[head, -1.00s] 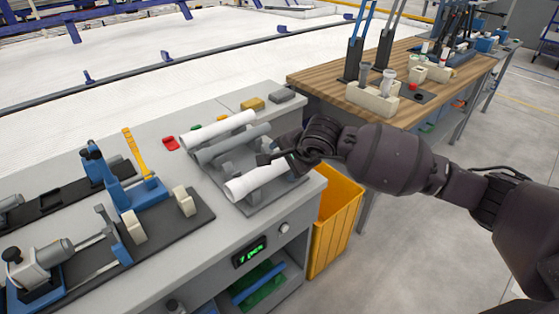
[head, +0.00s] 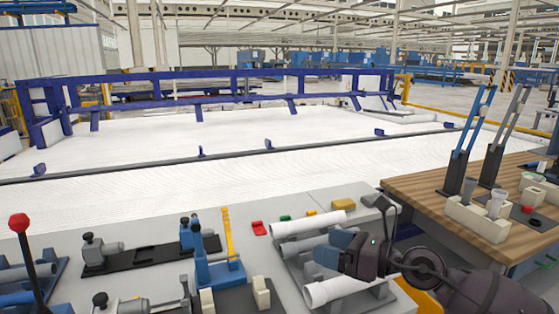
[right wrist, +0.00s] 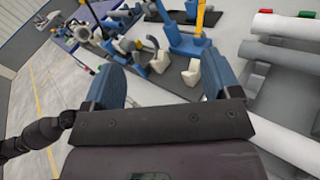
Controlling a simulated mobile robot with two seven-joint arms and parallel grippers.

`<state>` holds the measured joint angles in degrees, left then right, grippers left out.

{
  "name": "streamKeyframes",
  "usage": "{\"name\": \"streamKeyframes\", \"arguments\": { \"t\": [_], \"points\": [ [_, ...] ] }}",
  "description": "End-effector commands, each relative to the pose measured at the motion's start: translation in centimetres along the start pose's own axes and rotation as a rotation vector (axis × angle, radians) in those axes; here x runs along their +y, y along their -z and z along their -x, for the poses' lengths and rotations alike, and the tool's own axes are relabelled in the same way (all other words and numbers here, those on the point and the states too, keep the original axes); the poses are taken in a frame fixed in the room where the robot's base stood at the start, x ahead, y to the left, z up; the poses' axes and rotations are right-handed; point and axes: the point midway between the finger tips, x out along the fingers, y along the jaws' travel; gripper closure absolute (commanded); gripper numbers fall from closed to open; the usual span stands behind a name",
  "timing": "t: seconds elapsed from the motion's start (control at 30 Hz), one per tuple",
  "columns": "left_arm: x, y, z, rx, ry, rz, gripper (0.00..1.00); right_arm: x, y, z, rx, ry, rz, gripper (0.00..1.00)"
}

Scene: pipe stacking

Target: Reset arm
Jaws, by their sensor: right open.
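My right gripper (head: 334,247) is open, with its blue fingers over the pipe rack in the head view. The fingers stand apart with nothing between them in the right wrist view (right wrist: 163,80). A white pipe (head: 306,222) lies at the back of the rack, a grey pipe (head: 290,247) lies in the middle, and another white pipe (head: 325,292) lies at the front. My gripper and arm partly hide them. In the right wrist view the pipes lie to the right of the fingers. My left gripper is out of view.
Blue clamp fixtures (head: 215,262) stand left of the rack on the grey bench. A red-knobbed lever (head: 20,225) is at far left. A wooden table (head: 425,190) with a pipe-holding block (head: 478,218) and upright tools is at right. A white conveyor bed (head: 200,150) lies behind.

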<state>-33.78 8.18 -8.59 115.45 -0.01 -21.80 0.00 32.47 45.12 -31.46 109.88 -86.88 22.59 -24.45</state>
Motion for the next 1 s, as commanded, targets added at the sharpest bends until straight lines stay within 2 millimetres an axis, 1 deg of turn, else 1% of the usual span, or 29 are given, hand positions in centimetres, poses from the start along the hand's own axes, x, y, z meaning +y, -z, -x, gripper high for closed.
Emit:
{"name": "streamKeyframes", "arguments": {
  "t": [0.03, 0.1, 0.23, 0.37, 0.4, 0.47, 0.5, 0.57, 0.63, 0.73, 0.77, 0.8, 0.87, 0.9, 0.97, 1.0],
  "points": [
    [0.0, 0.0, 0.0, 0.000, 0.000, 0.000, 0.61, 0.3, -0.2, 0.1, -0.067, -0.006, -0.125, 0.17],
    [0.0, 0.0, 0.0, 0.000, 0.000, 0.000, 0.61, 0.4, -0.7, 0.5, -0.162, -0.012, -0.311, 0.17],
    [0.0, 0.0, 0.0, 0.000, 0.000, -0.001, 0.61, -0.2, -0.7, 1.6, -0.333, -0.011, -0.666, 0.17],
    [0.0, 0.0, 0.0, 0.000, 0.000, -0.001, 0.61, -1.6, 0.8, 3.4, -0.498, 0.012, -1.031, 0.17],
    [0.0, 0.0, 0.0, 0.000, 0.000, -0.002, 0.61, -2.1, 1.5, 4.0, -0.548, 0.022, -1.144, 0.17],
    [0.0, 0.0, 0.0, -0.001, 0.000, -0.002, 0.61, -2.9, 2.9, 5.1, -0.624, 0.041, -1.314, 0.17],
    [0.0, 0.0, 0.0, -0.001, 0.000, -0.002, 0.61, -3.3, 4.1, 5.8, -0.674, 0.056, -1.428, 0.17],
    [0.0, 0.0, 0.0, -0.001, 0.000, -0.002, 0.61, -4.0, 6.2, 7.0, -0.751, 0.084, -1.599, 0.17],
    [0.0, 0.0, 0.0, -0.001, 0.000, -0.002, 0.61, -4.5, 9.1, 8.6, -0.842, 0.122, -1.799, 0.17],
    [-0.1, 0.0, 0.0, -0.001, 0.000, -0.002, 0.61, -4.6, 13.8, 10.9, -0.969, 0.184, -2.061, 0.17],
    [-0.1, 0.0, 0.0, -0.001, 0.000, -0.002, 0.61, -4.5, 15.2, 11.6, -1.005, 0.202, -2.131, 0.17],
    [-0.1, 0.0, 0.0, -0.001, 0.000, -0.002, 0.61, -4.2, 17.0, 12.5, -1.051, 0.226, -2.219, 0.17],
    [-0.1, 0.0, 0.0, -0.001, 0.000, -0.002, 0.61, -3.6, 19.7, 13.8, -1.118, 0.263, -2.336, 0.17],
    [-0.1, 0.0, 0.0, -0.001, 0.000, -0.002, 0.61, -3.0, 21.5, 14.7, -1.162, 0.288, -2.406, 0.17],
    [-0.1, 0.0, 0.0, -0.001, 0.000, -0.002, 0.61, -2.0, 24.0, 16.1, -1.224, 0.322, -2.495, 0.17],
    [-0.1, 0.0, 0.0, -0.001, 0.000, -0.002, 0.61, -1.3, 25.6, 17.0, -1.265, 0.344, -2.546, 0.17]
  ]
}}
